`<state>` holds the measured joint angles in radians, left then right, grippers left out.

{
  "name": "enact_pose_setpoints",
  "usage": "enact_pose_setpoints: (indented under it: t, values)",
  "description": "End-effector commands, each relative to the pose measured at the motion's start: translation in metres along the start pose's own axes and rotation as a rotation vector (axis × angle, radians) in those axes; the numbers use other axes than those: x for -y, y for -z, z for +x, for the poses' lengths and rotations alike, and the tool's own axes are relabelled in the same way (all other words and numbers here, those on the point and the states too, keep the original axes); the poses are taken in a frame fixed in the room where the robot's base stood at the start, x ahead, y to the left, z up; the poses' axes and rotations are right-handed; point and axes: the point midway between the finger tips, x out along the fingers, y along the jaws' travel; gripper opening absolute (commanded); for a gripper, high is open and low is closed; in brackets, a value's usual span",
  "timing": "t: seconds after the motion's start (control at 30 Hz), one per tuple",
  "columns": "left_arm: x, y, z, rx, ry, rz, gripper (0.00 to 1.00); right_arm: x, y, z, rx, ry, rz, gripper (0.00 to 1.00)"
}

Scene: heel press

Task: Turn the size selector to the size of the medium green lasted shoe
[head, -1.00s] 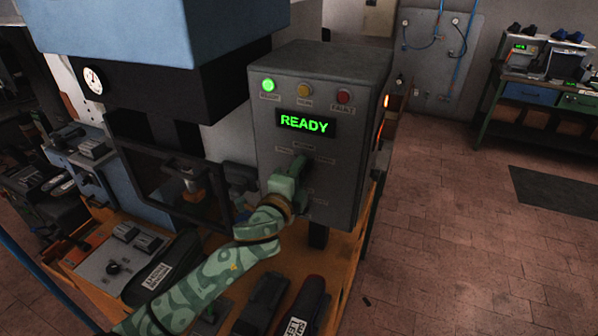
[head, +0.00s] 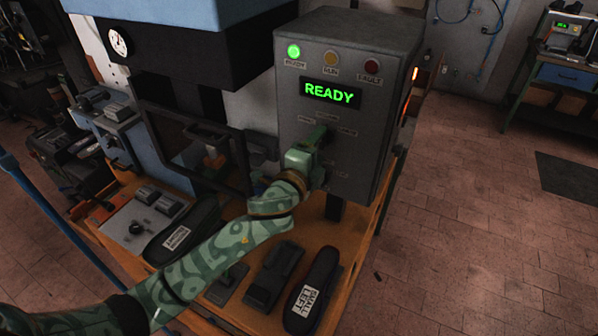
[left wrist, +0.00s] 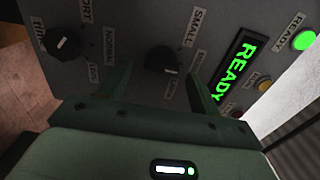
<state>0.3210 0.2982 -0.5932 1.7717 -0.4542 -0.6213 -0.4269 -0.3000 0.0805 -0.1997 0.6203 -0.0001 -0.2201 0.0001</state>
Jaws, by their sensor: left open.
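The size selector (left wrist: 163,60) is a dark round knob on the grey control box (head: 350,50), beside a SMALL label (left wrist: 188,28). My left gripper (left wrist: 160,76) is open, its two fingers on either side of this knob. I cannot tell whether they touch it. In the head view my left gripper (head: 321,155) is at the box front and hides the knob. A pale mark on the knob points toward the gripper's side; the labels there are too unclear to read. My right gripper is not in view.
A second knob (left wrist: 65,42) sits near a NORMAL label. The display (head: 330,92) reads READY and the green lamp (head: 294,51) is lit. A dark piece labelled SMALL LEFT (head: 318,275) lies on the orange bench. The press (head: 200,75) stands left of the box.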

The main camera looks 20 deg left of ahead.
Motion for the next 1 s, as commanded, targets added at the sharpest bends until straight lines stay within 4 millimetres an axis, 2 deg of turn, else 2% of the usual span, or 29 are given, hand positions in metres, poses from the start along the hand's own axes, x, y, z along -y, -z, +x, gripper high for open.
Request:
enact_pose_setpoints:
  t: [0.3,0.5,0.7,1.0]
  values:
    - [-0.003,0.000,-0.086,-0.001,-0.003,0.000,0.64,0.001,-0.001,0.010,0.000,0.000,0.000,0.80]
    - [-0.003,0.000,-0.127,0.000,-0.003,0.001,0.64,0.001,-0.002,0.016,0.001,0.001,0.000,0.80]
    - [-0.001,0.000,-0.143,0.001,-0.002,0.002,0.64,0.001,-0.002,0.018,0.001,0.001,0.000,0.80]
    - [-0.001,0.000,-0.144,0.001,-0.001,0.002,0.64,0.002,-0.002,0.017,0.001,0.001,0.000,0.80]
